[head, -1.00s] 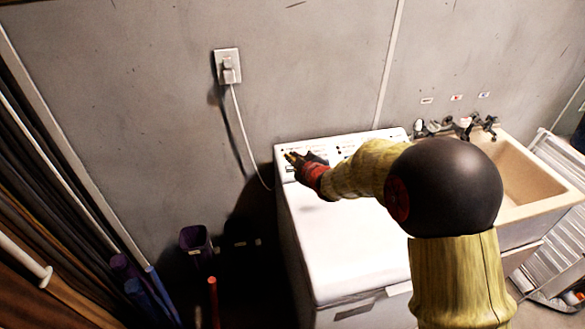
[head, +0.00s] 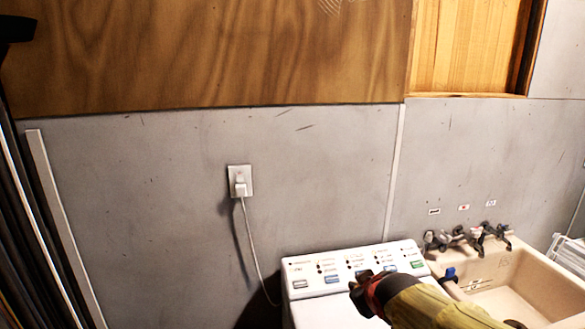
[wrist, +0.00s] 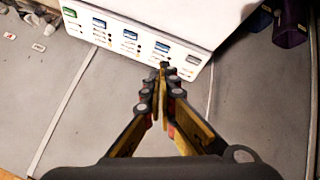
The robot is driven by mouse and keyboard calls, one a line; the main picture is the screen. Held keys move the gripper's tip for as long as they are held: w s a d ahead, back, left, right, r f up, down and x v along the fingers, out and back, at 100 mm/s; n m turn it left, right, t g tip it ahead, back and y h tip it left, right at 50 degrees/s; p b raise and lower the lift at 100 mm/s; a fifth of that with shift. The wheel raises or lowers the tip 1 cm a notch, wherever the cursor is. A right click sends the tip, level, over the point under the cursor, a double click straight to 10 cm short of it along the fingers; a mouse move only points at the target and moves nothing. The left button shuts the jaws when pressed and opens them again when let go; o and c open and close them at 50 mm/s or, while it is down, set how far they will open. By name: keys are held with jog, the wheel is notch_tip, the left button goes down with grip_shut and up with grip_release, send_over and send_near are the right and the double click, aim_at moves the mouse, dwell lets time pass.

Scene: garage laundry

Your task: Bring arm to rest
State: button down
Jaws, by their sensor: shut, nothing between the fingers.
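My gripper (head: 358,284) is in front of the control panel of the white washing machine (head: 308,316), low in the head view. Its dark fingers with the red and yellow arm behind them cover part of the panel. In the wrist view the fingers of my gripper (wrist: 162,72) meet at their tips, shut and empty. The tips overlap the edge of the panel (wrist: 108,34) there; I cannot tell whether they touch it. Most of my arm is below the head view.
A beige sink (head: 520,290) with taps (head: 475,237) stands right of the machine. A wall outlet (head: 240,182) has a plug and a hanging white cord (head: 250,240). Wood panelling (head: 210,55) covers the upper wall. The grey wall (head: 130,200) left of the outlet is clear.

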jog(key=s+d+m+g, duration=0.1)
jog(key=s+m+g, duration=0.1)
jog(key=s, duration=1.2)
jog(key=s+d+m+g, duration=0.2)
jog(key=s+m, duration=0.2)
jog(key=s, duration=0.9)
jog(key=shift+s+f, duration=0.35)
